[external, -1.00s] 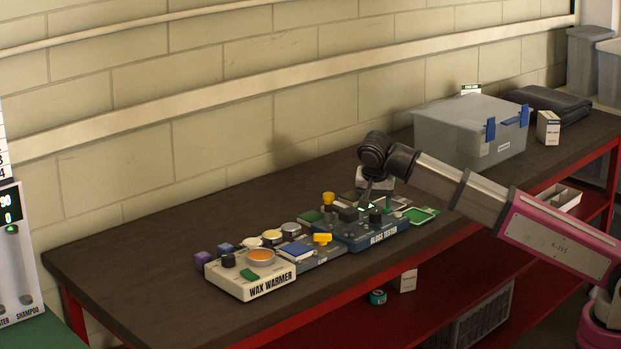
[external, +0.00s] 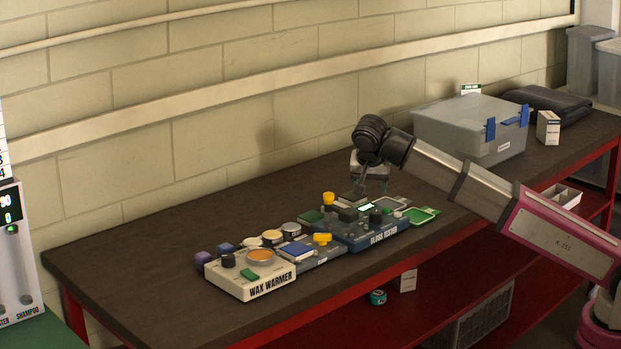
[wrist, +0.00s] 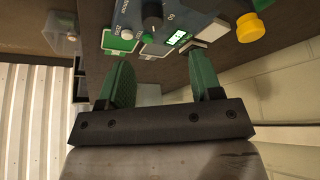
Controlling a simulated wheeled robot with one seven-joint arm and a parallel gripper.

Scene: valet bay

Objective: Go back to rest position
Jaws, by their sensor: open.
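My gripper (external: 373,190) hangs above the blue gloss tester (external: 372,236) on the dark workbench, with its fingers pointing down. In the wrist view my gripper (wrist: 160,75) shows two green fingers spread apart with nothing between them. The gloss tester (wrist: 195,20) lies beyond the fingertips there, with its lit green display and black knob. The arm reaches in from the right and is bent at the wrist.
A wax warmer (external: 250,280) stands left of the tester, with small jars and a yellow-handled item beside it. A clear bin with blue latches (external: 470,130) stands to the right, near a small white box (external: 548,128). The bench's left end is bare.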

